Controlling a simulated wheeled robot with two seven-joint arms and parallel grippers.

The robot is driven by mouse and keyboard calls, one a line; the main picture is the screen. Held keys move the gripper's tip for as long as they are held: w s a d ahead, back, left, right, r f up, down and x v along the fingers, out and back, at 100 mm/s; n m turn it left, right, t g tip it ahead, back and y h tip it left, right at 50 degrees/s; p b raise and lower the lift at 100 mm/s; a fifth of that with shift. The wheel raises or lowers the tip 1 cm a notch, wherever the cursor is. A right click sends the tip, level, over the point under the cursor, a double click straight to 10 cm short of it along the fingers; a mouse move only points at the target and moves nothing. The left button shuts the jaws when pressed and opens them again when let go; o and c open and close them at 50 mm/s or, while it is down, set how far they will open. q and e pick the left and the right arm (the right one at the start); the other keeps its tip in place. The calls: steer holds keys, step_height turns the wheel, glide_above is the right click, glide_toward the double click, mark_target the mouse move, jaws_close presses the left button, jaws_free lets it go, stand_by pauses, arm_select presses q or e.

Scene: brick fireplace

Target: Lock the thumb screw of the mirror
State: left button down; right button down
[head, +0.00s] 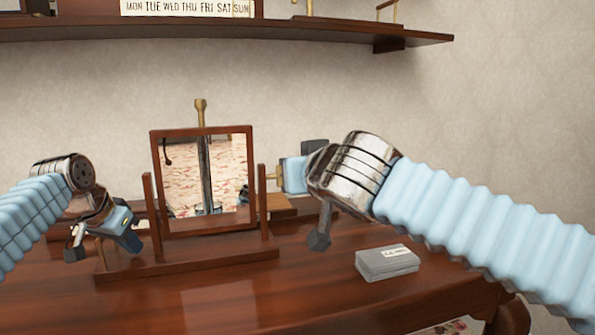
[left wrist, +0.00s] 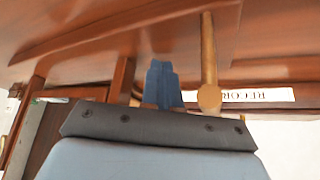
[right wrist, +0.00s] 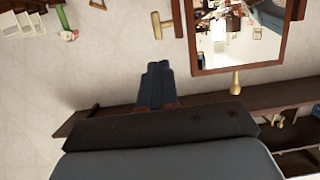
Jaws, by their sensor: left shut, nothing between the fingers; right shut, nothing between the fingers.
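The mirror (head: 207,180) stands in a wooden frame between two posts on the table, slightly tilted. It also shows at the top of the right wrist view (right wrist: 240,30). The brass thumb screw (right wrist: 161,24) juts sideways from a post in the right wrist view. In the head view it (head: 272,177) is at the right post. My right gripper (head: 284,176) is shut and empty, close beside the screw; in its wrist view the fingers (right wrist: 157,82) stay short of it. My left gripper (head: 133,240) is shut and empty, low beside the left post; its fingers show in its wrist view (left wrist: 161,82).
A grey box (head: 386,262) lies on the table at right. A wall shelf (head: 330,31) runs above. A brass peg (left wrist: 208,65) and a lettered label (left wrist: 262,95) show close to my left fingers. The table front is clear.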

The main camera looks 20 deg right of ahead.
mark_target(275, 176)
steer(key=x, duration=1.2)
steer(key=shift+w, duration=0.3)
steer(key=shift+w+d+g, duration=0.15)
steer(key=shift+d+g, duration=0.05)
steer(key=shift+g, duration=0.3)
steer(key=shift+w+r+g, duration=0.1)
steer(key=shift+r+g, duration=0.05)
steer(key=shift+g, duration=0.25)
steer(key=shift+w+a+r+g, duration=0.1)
steer(key=shift+w+r+g, duration=0.25)
steer(key=shift+w, duration=0.25)
steer(key=shift+w+a+r+g, duration=0.1)
steer(key=shift+w+r+g, duration=0.1)
steer(key=shift+w+g, duration=0.3)
steer(key=shift+w, duration=0.8)
steer(key=shift+w+f, duration=0.15)
steer(key=shift+w, duration=0.05)
stand_by(0.8)
